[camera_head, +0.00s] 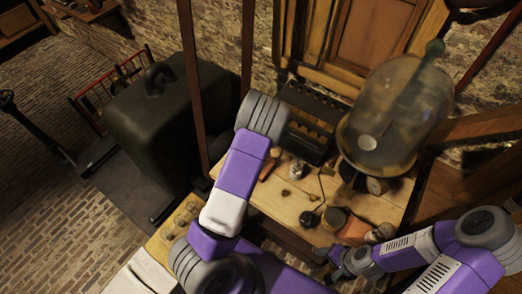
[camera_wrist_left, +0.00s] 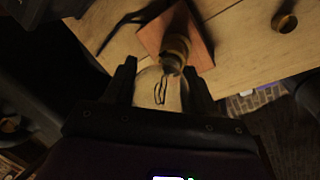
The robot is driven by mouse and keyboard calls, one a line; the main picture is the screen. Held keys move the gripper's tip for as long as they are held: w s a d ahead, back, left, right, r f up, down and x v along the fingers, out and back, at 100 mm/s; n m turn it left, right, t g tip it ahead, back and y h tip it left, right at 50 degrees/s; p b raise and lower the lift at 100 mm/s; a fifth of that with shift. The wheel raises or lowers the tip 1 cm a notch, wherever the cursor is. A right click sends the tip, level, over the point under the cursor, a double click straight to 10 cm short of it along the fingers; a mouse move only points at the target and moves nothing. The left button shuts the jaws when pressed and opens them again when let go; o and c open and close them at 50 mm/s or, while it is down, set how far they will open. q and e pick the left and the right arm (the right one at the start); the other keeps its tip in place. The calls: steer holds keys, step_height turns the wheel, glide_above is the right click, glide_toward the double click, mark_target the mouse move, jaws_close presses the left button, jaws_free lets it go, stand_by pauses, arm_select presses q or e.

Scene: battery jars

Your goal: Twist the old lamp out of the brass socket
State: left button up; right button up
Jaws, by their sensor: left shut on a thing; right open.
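In the left wrist view, the old lamp (camera_wrist_left: 158,90), a clear glass bulb with a dark filament loop, sits between the two fingers of my left gripper (camera_wrist_left: 161,88), which is shut on it. The brass socket (camera_wrist_left: 176,48) stands just beyond the bulb on a reddish square base (camera_wrist_left: 199,48). The lamp's neck meets the socket's mouth in this view; I cannot tell whether it is still seated. In the head view my left arm hides the left gripper and the lamp. My right gripper (camera_head: 338,264) is open and empty by the table's near right edge.
The wooden table (camera_head: 292,207) holds a glass dome (camera_head: 400,105), a dark slotted rack (camera_head: 310,122), a black knob-like piece (camera_head: 309,218) and small jars (camera_head: 334,218). A brass cup (camera_wrist_left: 285,21) lies right of the socket. A dark case (camera_head: 155,125) stands left.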

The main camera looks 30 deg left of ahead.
arm_select(q)
steer(key=n+p, duration=0.2)
steer(key=n, duration=0.1)
steer(key=shift+r+y, duration=0.1)
steer(key=shift+y, duration=0.2)
steer(key=shift+n+g, duration=0.3)
steer(key=shift+n, duration=0.1)
steer(key=shift+p, duration=0.3)
steer(key=shift+a+p+v, duration=0.2)
steer(key=shift+p+v, duration=0.7)
steer(key=shift+v, duration=0.2)
steer(key=shift+w+r, duration=0.1)
steer(key=shift+a+p+v, duration=0.2)
steer(key=shift+p+v, duration=0.8)
steer(key=shift+v, duration=0.15)
steer(key=shift+w+a+r+p, duration=0.1)
steer(key=shift+r+p, duration=0.6)
steer(key=shift+r, duration=0.65)
